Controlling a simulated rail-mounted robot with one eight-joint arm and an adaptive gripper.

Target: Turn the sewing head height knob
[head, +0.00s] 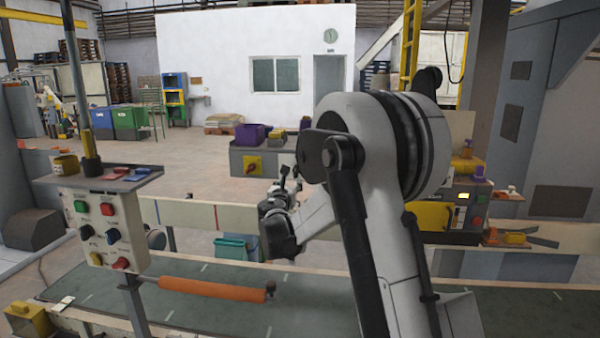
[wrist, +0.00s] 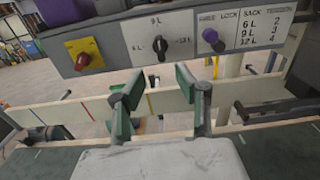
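A grey panel box (wrist: 115,52) fills the top of the wrist view. On it a black pointer knob (wrist: 157,52) sits in a white scale plate marked 6L, 9L and 12L. To its right are a purple and black knob (wrist: 212,40) under small lettering ending in "LOCK", and a sack and tension table. Which one is the sewing head height knob is not spelled out legibly. My gripper (wrist: 158,85) is open and empty, its two green-padded fingers apart below the pointer knob, apparently not touching it. In the head view my gripper (head: 287,180) is small and partly hidden by my arm.
A red knob on a yellow plate (wrist: 84,54) is left of the pointer knob. A pale rail (head: 185,213) runs below the box. A button panel (head: 103,225) stands left, an orange roller (head: 212,289) lies over the belt, and a machine (head: 465,205) stands right.

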